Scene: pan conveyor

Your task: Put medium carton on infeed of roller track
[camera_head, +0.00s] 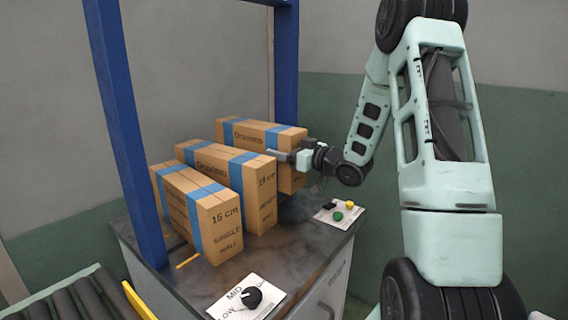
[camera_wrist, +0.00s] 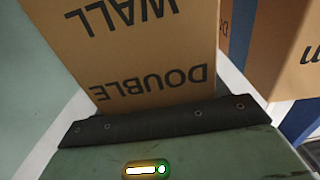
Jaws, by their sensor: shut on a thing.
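In the wrist view, the back carton (camera_wrist: 130,50) reads "DOUBLE WALL", upside down; the fingertips are hidden there. I cannot tell from the print which carton is the medium one. The roller track (camera_head: 62,303) is at the lower left, only partly in view.
Blue posts (camera_head: 125,130) rise beside the cartons. The counter (camera_head: 285,255) carries a plate with a black knob (camera_head: 252,297) and another with green and yellow buttons (camera_head: 338,213). The middle carton (camera_wrist: 290,50) stands close beside the held one. A yellow rail (camera_head: 138,300) edges the track.

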